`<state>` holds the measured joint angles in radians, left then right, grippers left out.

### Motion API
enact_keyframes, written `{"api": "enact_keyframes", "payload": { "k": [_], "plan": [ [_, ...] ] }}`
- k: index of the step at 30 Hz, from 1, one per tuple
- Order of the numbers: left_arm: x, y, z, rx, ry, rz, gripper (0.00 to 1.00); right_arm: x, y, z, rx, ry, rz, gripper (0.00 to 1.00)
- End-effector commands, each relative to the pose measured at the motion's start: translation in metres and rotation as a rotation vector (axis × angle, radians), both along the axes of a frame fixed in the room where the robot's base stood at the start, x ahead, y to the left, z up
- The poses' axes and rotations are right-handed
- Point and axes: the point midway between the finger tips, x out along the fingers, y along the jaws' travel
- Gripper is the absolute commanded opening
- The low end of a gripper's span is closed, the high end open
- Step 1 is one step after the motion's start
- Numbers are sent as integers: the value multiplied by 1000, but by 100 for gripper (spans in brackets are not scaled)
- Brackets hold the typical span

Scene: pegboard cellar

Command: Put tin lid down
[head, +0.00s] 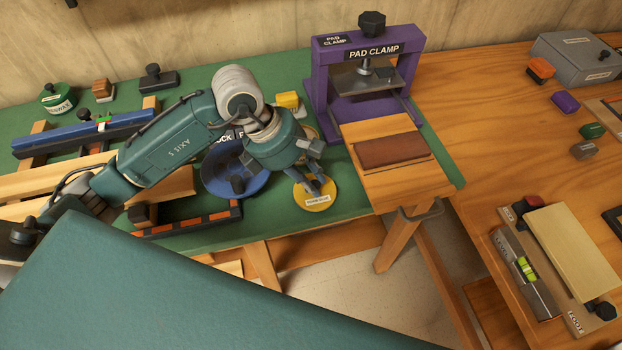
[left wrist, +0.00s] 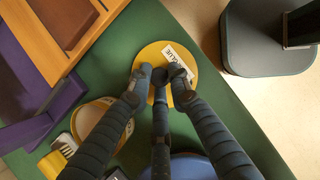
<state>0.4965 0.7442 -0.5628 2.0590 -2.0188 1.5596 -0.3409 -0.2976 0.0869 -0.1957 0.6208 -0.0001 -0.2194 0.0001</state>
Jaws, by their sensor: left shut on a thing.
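The tin lid (head: 326,203) is a round yellow disc with a white label. It lies flat at the front edge of the green mat, or just above it; I cannot tell which. In the left wrist view the lid (left wrist: 150,57) shows part of the word "GLUE". My left gripper (head: 316,184) points down, its fingers (left wrist: 161,78) closed at the lid's middle and hiding what they grip there. A round tin (left wrist: 97,112) with a yellow rim and pale top stands beside the lid, mostly hidden behind my gripper in the head view. My right gripper is not in view.
The blue round thing (head: 215,180) is left of the lid. The purple pad clamp (head: 318,85) and a wooden block with a brown pad (head: 392,152) are behind and right. The green mat (head: 345,207) ends just in front of the lid, with floor below.

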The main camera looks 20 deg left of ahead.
Motion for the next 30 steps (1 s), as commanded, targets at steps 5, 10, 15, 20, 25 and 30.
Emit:
{"api": "enact_keyframes", "payload": {
  "k": [5, 10, 15, 20, 25, 30],
  "plan": [
    [0, 0, -6, 1, -2, -1, 0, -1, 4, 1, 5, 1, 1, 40],
    [0, 0, -8, 1, -1, 0, 0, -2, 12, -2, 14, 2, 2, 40],
    [0, 0, -8, 1, -1, 0, 36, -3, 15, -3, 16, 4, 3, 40],
    [0, 0, -8, 1, 0, -1, 38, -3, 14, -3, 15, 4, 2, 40],
    [0, 0, -7, 1, 0, 0, 38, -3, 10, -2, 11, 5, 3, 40],
    [-1, 6, 6, 3, -4, 1, 38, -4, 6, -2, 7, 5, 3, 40]
  ]
}}
